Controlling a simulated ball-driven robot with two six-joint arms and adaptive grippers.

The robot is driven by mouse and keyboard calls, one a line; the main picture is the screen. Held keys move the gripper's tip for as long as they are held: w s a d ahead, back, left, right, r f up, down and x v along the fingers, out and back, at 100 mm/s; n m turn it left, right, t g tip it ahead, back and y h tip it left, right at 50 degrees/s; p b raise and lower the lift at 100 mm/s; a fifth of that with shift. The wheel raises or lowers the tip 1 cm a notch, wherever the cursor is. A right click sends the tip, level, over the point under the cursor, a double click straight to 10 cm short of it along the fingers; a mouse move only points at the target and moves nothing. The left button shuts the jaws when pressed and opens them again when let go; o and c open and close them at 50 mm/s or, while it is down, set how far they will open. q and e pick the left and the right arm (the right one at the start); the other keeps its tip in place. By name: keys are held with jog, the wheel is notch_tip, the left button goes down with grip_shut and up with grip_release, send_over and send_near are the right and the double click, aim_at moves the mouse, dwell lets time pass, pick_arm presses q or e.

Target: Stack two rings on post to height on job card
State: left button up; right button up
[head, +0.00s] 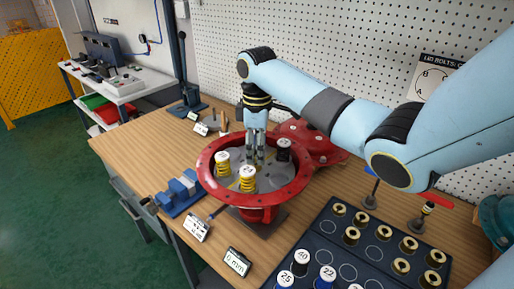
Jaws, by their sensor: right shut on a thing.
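My right gripper (257,153) points down into the round red housing (207,167), over its grey inner plate. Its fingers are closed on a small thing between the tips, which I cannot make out. The post is not clearly visible there; the fingers may hide it. Several brass rings (351,235) sit on the dark blue tray (326,226) at the lower right. A small card reading "6 mm" (236,262) stands at the bench's front edge. Another white card (196,227) stands left of it, its text too small to read. My left gripper is not in view.
Yellow springs with white caps (246,180) and a black one (284,151) stand in the housing close around the fingers. A red cover (320,145) lies behind. Numbered blue and black cylinders (302,263) stand on the tray. A blue block (180,192) is at left.

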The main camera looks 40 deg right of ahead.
jog(key=o, duration=1.3)
notch_tip(320, 180, up, 8)
jog(key=shift+f, duration=0.25)
